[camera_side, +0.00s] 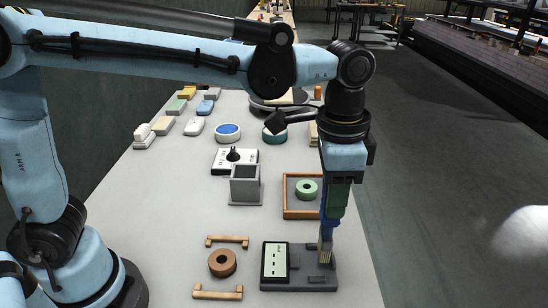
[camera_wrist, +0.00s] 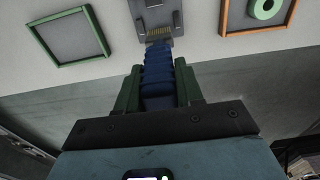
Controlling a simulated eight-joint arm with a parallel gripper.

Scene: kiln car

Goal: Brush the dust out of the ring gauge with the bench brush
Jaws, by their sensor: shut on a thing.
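My gripper (camera_side: 332,205) points down at the front right of the bench and is shut on the blue handle of the bench brush (camera_side: 326,230). In the wrist view the blue handle (camera_wrist: 158,80) sits between the green fingers of my gripper (camera_wrist: 157,88). The brush's tan bristles (camera_side: 325,255) are down at a dark grey base; I cannot tell if they touch it. A green ring (camera_side: 307,189) lies in a wood-framed tray (camera_side: 288,212). A brown ring (camera_side: 222,263) lies to the left. I cannot tell which ring is the gauge, and no dust is discernible.
The grey base (camera_side: 305,288) carries a pale panel (camera_side: 275,262). Two wooden bars (camera_side: 228,240) lie either side of the brown ring. A grey open box (camera_side: 246,186) stands behind. A green-framed tray (camera_wrist: 68,38) shows in the wrist view. The bench's left middle is clear.

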